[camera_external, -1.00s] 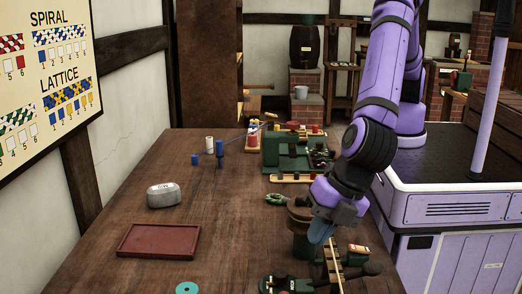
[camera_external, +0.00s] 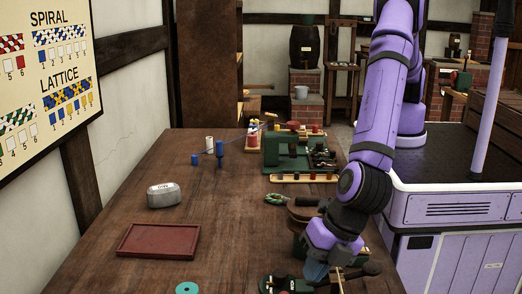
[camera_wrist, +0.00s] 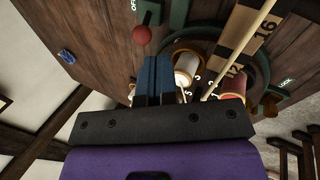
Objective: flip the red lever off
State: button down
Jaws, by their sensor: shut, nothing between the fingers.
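The red lever's round knob (camera_wrist: 142,34) shows in the wrist view, on a dark green mount with a white label beginning "OF" at the top edge. My gripper (camera_wrist: 157,60) has its blue fingers together and empty, with the tips just below the knob in the picture. I cannot tell whether they touch it. In the external view my gripper (camera_external: 315,272) points down over the green machine (camera_external: 285,284) at the table's front right. The red knob cannot be made out there.
Beside my fingers in the wrist view are a white spool (camera_wrist: 186,66), a red spool (camera_wrist: 232,82) and a pale rod (camera_wrist: 240,48). On the table are a red-brown tray (camera_external: 158,241), a grey case (camera_external: 163,195) and a teal ring (camera_external: 187,288).

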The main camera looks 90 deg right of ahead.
jog(key=shift+x, duration=2.4)
jog(key=shift+w+r+g, duration=0.25)
jog(key=shift+w+g, duration=0.25)
jog(key=shift+g, duration=0.2)
jog(key=w+g, duration=0.2)
jog(key=w+r+g, duration=0.1)
jog(key=w+g, duration=0.1)
jog(key=g, duration=0.1)
jog(key=shift+w+g, duration=0.15)
jog(key=shift+g, duration=0.15)
jog(key=shift+w, duration=0.45)
jog(key=shift+r, duration=0.15)
notch_tip(320, 180, up, 10)
jog(key=w, duration=0.2)
jog(key=shift+d+f, duration=0.25)
jog(key=shift+d, duration=0.1)
jog(key=shift+w, duration=0.15)
